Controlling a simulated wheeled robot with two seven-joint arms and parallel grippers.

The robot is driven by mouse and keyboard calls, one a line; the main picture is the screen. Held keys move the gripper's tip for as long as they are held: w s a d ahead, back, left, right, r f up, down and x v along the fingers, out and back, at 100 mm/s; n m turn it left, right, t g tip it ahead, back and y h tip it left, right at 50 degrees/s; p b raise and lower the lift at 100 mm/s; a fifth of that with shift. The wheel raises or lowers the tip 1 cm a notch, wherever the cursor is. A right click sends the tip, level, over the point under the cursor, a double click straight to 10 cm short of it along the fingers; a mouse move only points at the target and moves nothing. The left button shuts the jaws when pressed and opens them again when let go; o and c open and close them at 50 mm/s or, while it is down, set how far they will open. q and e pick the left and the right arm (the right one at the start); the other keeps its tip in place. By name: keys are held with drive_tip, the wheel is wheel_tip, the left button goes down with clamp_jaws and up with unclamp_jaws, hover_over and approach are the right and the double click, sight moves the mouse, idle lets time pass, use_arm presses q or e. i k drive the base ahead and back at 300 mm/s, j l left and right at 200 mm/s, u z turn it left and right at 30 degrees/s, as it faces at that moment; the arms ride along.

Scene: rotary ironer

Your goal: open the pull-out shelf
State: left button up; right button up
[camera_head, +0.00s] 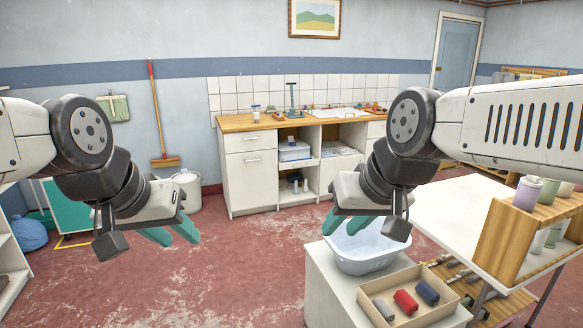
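I cannot tell for sure which part is the pull-out shelf. A white cabinet (249,180) with a wooden top stands at the back wall. It has a closed drawer (251,139) with a bar handle, a door below it, and open compartments with a shelf (300,164) in the middle. My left gripper (171,233) has teal fingers spread apart, empty, in the air over the floor. My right gripper (344,223) also has its teal fingers apart and empty, in front of the cabinet and close to the blue-white tub (362,262) in the picture. Neither touches the cabinet.
A low white stand (328,290) carries the tub and a cardboard tray (429,315) with rolls. A white table (462,208) with a wooden rack (513,245) of bottles stands right. A broom (155,110) and a white bucket (188,190) are at the wall. The middle floor is clear.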

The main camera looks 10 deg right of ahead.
sight(312, 162)
drive_tip(key=i+j, duration=1.05)
drive_tip(key=i, duration=0.3)
drive_tip(key=i+j, duration=0.2)
drive_tip(key=i, duration=0.35)
drive_tip(key=i+j+z, duration=0.1)
drive_tip(key=i, duration=0.4)
drive_tip(key=i+j, duration=0.35)
drive_tip(key=i, duration=1.5)
drive_tip(key=i+l, duration=0.45)
drive_tip(key=l, duration=0.2)
drive_tip(key=i+l, duration=0.4)
drive_tip(key=l, duration=0.2)
drive_tip(key=i+l+z, duration=0.1)
drive_tip(key=i+l, duration=0.35)
drive_tip(key=l, duration=0.2)
